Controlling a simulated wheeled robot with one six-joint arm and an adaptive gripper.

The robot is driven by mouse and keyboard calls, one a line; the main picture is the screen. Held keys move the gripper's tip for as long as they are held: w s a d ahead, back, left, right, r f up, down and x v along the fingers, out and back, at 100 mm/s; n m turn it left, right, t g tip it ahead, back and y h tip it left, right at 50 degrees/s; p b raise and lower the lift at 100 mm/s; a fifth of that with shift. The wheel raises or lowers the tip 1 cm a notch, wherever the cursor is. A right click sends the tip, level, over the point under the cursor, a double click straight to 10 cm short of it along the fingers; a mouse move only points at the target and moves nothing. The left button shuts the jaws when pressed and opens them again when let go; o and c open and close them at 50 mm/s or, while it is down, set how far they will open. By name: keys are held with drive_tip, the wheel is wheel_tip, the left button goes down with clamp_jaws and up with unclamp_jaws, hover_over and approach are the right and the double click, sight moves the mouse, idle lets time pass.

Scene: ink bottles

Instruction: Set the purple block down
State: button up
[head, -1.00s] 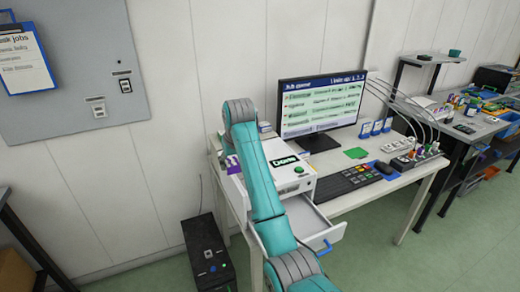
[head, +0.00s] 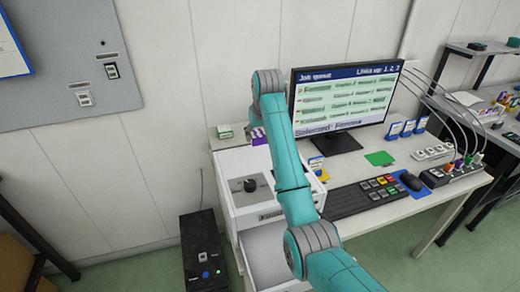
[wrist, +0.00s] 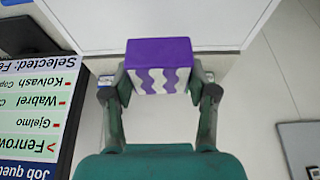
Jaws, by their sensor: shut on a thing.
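The purple block (wrist: 158,52) has white wavy stripes on its side. In the wrist view it sits between the two fingers of my gripper (wrist: 158,80), which are shut on it. A white surface (wrist: 150,20) lies beyond the block; I cannot tell whether the block touches it. In the head view only a bit of the purple block (head: 258,136) shows at the left of my teal arm, over the back of the desk, and the arm hides most of my gripper.
A white machine (head: 238,160) with a dark knob stands on the desk's left part, its drawer (head: 265,250) open. The monitor (head: 345,105) stands close to the right of my arm. A keyboard (head: 365,197) and a green pad (head: 380,158) lie farther right.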

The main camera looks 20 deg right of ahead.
sight(257, 154)
drive_tip(key=shift+f, duration=3.3)
drive_tip(key=o, duration=1.3)
drive_tip(key=shift+f, duration=0.1)
drive_tip(key=shift+o, duration=0.2)
